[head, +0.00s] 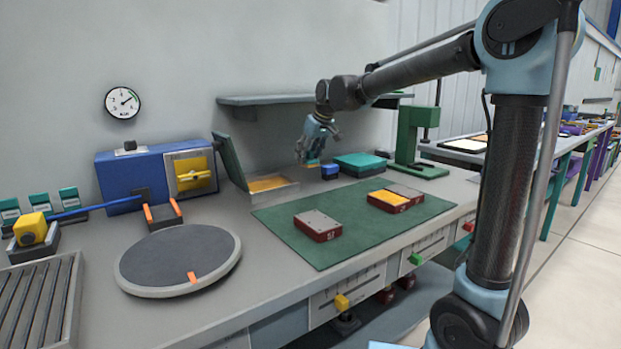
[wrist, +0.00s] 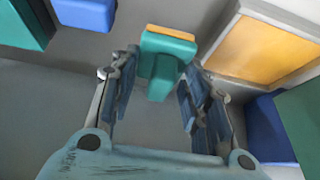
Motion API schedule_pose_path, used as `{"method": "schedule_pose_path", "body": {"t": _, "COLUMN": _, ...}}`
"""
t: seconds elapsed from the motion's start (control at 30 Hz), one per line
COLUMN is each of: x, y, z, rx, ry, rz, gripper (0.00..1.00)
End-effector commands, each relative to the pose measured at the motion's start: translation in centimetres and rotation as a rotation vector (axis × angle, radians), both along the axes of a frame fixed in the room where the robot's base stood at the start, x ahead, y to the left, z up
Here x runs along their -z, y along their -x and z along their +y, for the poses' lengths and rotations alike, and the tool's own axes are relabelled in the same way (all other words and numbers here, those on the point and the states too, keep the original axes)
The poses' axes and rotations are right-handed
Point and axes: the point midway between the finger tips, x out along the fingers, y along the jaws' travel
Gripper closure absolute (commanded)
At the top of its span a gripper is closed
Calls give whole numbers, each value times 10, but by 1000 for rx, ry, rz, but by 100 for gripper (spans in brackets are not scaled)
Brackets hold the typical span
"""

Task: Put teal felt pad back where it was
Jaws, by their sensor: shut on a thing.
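My gripper (head: 320,135) is raised above the back of the workbench, between an open box and a teal box. In the wrist view, my gripper (wrist: 152,95) has its fingers on both sides of a teal piece (wrist: 165,62), which I take for the teal felt pad. It has a narrow teal handle between the fingers, a wider teal block and an orange-yellow layer at its far end. In the head view the held piece (head: 312,161) shows small under the fingers, apart from the bench.
The open box (head: 284,192) holds a yellow-orange pad and has a raised green lid (head: 230,160). A small blue block (head: 329,171) and the teal box (head: 360,161) stand right of it. Dark red blocks (head: 318,226) lie on the green mat (head: 345,250). A shelf (head: 265,99) hangs behind.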

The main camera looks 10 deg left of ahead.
Motion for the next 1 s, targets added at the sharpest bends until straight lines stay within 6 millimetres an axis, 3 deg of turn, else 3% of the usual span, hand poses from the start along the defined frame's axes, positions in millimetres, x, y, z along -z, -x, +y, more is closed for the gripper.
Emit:
{"method": "schedule_pose_path", "body": {"t": 0.1, "x": 17, "y": 0, "z": -1, "rx": 1, "ry": 0, "rz": 0, "gripper": 83}}
{"method": "schedule_pose_path", "body": {"t": 0.37, "x": 35, "y": 0, "z": 0, "rx": 1, "ry": 0, "rz": 0, "gripper": 83}}
{"method": "schedule_pose_path", "body": {"t": 0.6, "x": 65, "y": 0, "z": 0, "rx": 0, "ry": 0, "rz": 0, "gripper": 83}}
{"method": "schedule_pose_path", "body": {"t": 0.97, "x": 70, "y": 1, "z": 2, "rx": -2, "ry": 0, "rz": 0, "gripper": 83}}
{"method": "schedule_pose_path", "body": {"t": 1.0, "x": 71, "y": 1, "z": 2, "rx": -2, "ry": 0, "rz": 0, "gripper": 55}}
